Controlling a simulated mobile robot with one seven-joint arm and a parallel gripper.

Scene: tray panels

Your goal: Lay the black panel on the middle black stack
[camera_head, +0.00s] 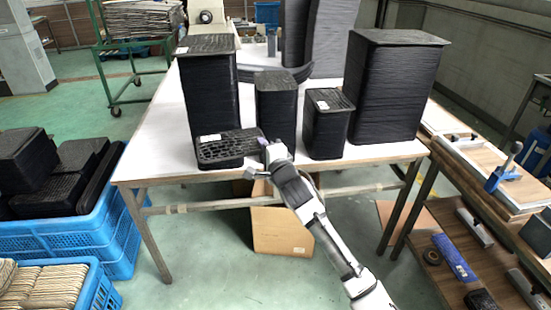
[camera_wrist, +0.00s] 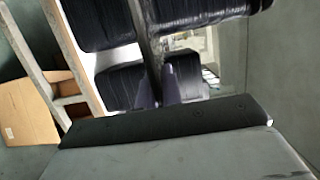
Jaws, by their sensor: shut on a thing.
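The black panel (camera_head: 230,144) has a cell-patterned top and a white label. It lies roughly level at the front edge of the table, over a low black stack (camera_head: 222,163); whether it touches that stack is unclear. My gripper (camera_head: 265,147) is shut on its right edge. In the wrist view the panel (camera_wrist: 146,35) is a thin dark strip, edge-on between my gripper's fingers (camera_wrist: 157,80). Behind it stand a middle black stack (camera_head: 276,112) and a short one (camera_head: 328,130) to its right.
Tall black stacks stand at the left (camera_head: 210,95) and right (camera_head: 392,95) of the white table (camera_head: 160,125). A curved black piece (camera_head: 300,73) lies behind the middle stack. Blue crates (camera_head: 75,240) stand at left, and a side bench with tools (camera_head: 490,175) at right.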

